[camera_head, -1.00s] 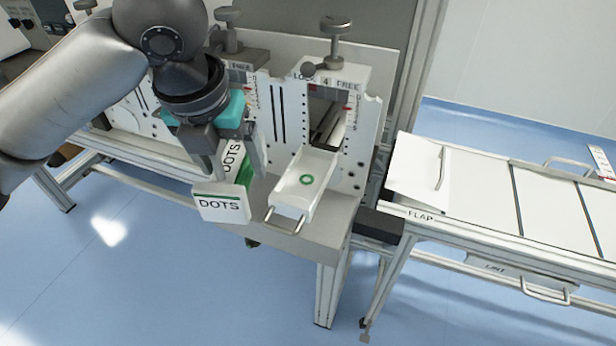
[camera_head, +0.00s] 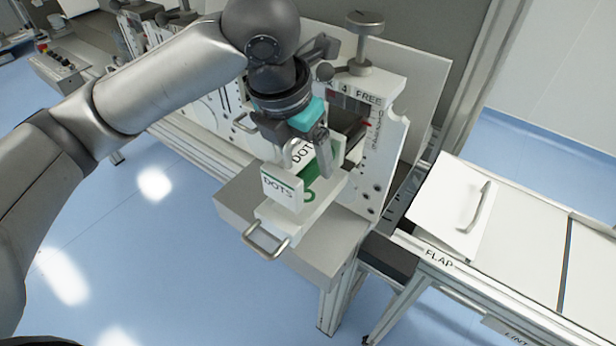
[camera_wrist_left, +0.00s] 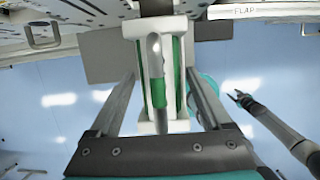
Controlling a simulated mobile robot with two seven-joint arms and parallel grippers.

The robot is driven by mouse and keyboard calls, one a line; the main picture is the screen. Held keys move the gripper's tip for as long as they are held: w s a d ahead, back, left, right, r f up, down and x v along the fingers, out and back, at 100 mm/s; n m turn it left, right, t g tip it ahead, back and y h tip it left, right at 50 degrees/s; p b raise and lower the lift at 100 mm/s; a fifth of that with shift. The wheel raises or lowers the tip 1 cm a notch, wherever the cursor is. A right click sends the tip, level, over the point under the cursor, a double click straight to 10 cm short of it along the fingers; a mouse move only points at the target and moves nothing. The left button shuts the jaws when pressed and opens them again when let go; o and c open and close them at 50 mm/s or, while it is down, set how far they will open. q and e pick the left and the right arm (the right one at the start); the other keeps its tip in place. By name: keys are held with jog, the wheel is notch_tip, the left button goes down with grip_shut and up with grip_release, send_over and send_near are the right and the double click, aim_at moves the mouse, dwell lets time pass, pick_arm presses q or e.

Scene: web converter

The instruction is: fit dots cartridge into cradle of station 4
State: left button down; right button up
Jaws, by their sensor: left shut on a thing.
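The dots cartridge (camera_head: 282,189) is a white and green block marked DOTS. My left gripper (camera_head: 300,150) is shut on its handle, which shows between the fingers in the left wrist view (camera_wrist_left: 156,75). The cradle of station 4 (camera_head: 275,221) is a white pulled-out tray with a metal front handle and a green ring, partly hidden by the cartridge. The cartridge is over the cradle; I cannot tell whether they touch. Station 4 (camera_head: 392,150) carries the labels 4 and FREE. My right gripper (camera_wrist_left: 241,98) shows small at the right of the left wrist view, its opening unclear.
A clamp knob (camera_head: 365,22) stands on top of station 4. A grey ledge (camera_head: 330,240) lies under the cradle. To the right is a bench with a white panel marked FLAP (camera_head: 450,208) and a handle. Blue floor is free in front.

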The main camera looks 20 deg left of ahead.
aim_at(293, 140)
pick_arm(q)
jog(key=shift+w+f, duration=0.1)
jog(key=shift+f, duration=0.6)
notch_tip(293, 140, down, 3)
jog(key=shift+f+b, duration=0.1)
jog(key=shift+b, duration=0.35)
pick_arm(e)
jog(key=shift+w+d+f, duration=0.25)
jog(key=shift+w+f, duration=0.15)
jog(key=shift+f, duration=0.05)
pick_arm(q)
jog(key=shift+f, duration=0.1)
pick_arm(e)
jog(key=shift+d, duration=0.1)
pick_arm(q)
grip_release()
jog(key=p+v, duration=0.2)
jog(key=v, duration=1)
jog(key=shift+p, duration=0.35)
pick_arm(e)
notch_tip(293, 140, up, 3)
jog(key=shift+f, duration=0.2)
